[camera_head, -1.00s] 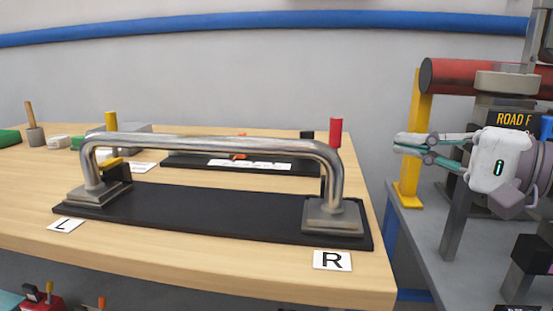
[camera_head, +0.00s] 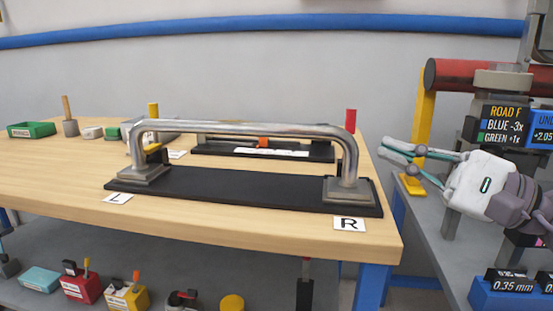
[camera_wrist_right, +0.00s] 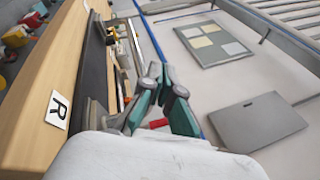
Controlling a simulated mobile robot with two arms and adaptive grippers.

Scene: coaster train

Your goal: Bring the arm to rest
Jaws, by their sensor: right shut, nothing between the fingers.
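My right gripper (camera_head: 381,145) is at the right of the head view, white with green-grey fingers. It is in the air between the wooden table and the grey bench on the right, its fingers pointing left and a little upward. Its fingers are shut and hold nothing. In the right wrist view the fingertips (camera_wrist_right: 157,72) come together in front of the table's right side. My left gripper is not in view.
A bent metal bar (camera_head: 245,130) on a black base (camera_head: 240,188) stands on the wooden table (camera_head: 230,223), close left of my right gripper. A yellow post (camera_head: 424,110) and a red cylinder (camera_head: 470,76) stand behind it. A lower shelf holds several small coloured items.

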